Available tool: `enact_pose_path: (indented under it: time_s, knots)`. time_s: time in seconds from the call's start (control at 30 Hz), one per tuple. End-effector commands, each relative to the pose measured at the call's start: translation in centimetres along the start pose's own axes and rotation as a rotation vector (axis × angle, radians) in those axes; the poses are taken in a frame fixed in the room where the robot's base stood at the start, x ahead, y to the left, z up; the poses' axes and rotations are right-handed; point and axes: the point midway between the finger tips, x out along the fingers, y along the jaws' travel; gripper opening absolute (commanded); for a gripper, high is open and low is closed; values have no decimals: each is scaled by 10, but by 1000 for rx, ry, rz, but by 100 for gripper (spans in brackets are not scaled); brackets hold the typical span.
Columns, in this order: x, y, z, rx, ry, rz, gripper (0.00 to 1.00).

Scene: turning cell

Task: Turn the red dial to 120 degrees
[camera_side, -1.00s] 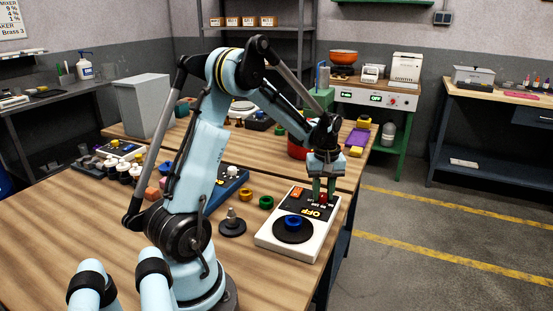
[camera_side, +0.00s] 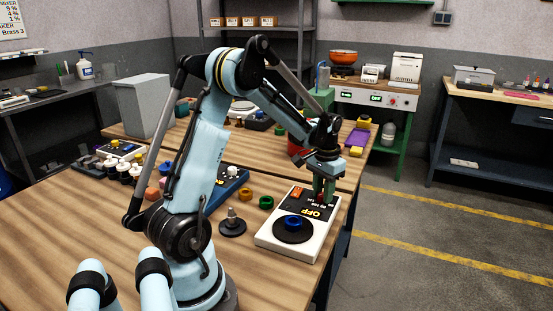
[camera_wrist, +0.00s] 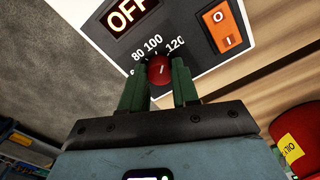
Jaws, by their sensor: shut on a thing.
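The red dial (camera_wrist: 159,70) is between the two green fingers of my gripper (camera_wrist: 159,88) in the wrist view. The fingers are shut on it, one on each side. A short pale mark on the dial points up and slightly right, towards the gap between the printed 100 and 120; the exact angle is hard to read. In the side view, my gripper (camera_side: 324,189) points down at the far end of the white unit (camera_side: 264,239), and its fingers mostly hide the dial.
The unit's black face has an OFF display (camera_wrist: 128,13) and an orange rocker switch (camera_wrist: 223,28). A black plate with a blue ring (camera_side: 293,222) is at its near end. A red container (camera_wrist: 300,135) is close to my gripper. Orange and green rings lie to the left.

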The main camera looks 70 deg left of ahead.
Motion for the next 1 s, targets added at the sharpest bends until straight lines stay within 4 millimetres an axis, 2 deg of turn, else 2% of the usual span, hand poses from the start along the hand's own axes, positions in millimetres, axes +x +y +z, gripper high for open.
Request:
enact_pose_path:
  time_s: [0.4,1.0]
  knots:
    - [0,0,0,273,-1,1,0]
    - [0,0,0,352,-1,1,0]
